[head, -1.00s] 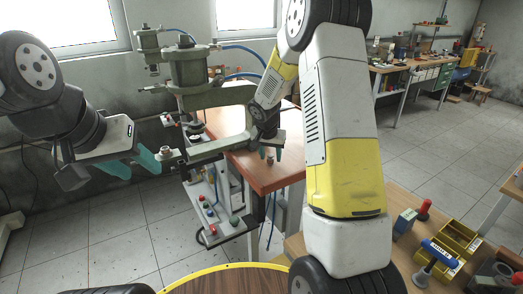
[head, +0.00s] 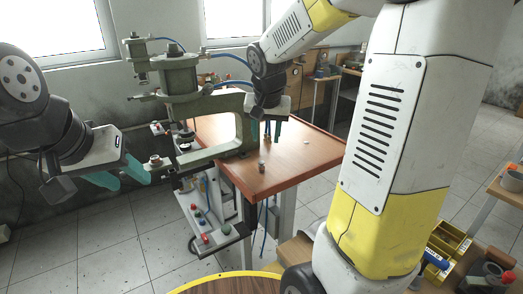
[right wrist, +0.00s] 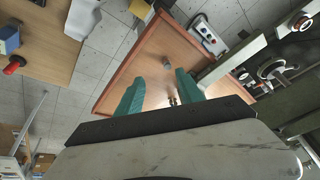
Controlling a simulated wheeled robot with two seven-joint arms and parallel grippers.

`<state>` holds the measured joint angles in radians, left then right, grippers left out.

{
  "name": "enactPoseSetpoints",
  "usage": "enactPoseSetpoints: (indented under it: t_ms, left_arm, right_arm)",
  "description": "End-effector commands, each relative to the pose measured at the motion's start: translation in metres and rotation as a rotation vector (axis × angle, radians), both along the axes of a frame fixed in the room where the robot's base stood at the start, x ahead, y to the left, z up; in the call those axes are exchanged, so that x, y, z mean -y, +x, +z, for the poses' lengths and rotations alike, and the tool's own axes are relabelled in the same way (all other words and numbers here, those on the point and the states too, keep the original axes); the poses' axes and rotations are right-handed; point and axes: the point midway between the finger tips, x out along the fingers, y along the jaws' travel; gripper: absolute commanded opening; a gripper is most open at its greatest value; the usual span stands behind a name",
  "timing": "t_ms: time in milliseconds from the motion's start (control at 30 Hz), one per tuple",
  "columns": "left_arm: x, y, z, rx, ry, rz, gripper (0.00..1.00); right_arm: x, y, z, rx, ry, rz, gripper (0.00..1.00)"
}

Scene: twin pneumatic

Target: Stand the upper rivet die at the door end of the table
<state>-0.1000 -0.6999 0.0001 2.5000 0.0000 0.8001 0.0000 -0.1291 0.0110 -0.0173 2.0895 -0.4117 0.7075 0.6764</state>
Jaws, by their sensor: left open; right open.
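A small grey metal cylinder (head: 262,167), which looks like the upper rivet die, stands on the brown-topped table near its front edge. In the right wrist view it shows ahead of my fingertips (right wrist: 166,62). My right gripper (head: 267,138) is open above the table behind that cylinder, fingers pointing down. Small brass-coloured pieces (right wrist: 172,100) show between its fingers, apart from both; I cannot tell what they are. My left gripper (head: 132,182) is open and empty at the left, close to the end of the riveting machine's lower arm.
The green-grey riveting machine (head: 182,80) stands at the table's left, its C-frame (head: 243,122) reaching over the tabletop (head: 290,170). A control panel with buttons (head: 205,222) hangs below. A bench with a yellow bin (head: 448,240) is at lower right. The table's right part is mostly clear.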

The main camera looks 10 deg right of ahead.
Motion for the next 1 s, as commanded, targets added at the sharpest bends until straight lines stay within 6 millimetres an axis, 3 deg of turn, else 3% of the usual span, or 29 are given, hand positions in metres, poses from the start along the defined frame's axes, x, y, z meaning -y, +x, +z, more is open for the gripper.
enactPoseSetpoints:
  t_ms: [33, 200, 300, 433, 600, 1000]
  left_arm:
    - [0.000, 0.000, 0.000, 0.000, 0.000, 0.000, 0.46]
    - [0.000, 0.000, 0.000, 0.000, 0.000, 0.000, 0.46]
    - [0.000, 0.000, 0.000, 0.000, 0.000, 0.000, 0.46]
    - [0.000, 0.000, 0.000, 0.000, 0.000, 0.000, 0.46]
    - [0.000, 0.000, 0.000, 0.000, 0.000, 0.000, 0.46]
    - [0.000, 0.000, 0.000, 0.000, 0.000, 0.000, 0.46]
  right_arm:
    - [0.001, -0.025, 0.016, 0.019, 0.014, 0.031, 0.44]
    - [-0.007, -0.103, 0.044, 0.068, 0.053, 0.171, 0.44]
    - [-0.014, -0.144, 0.050, 0.101, 0.070, 0.252, 0.44]
    - [-0.023, -0.181, 0.051, 0.143, 0.083, 0.336, 0.44]
    - [-0.030, -0.203, 0.050, 0.170, 0.089, 0.392, 0.44]
    - [-0.030, -0.205, 0.049, 0.172, 0.089, 0.400, 0.44]
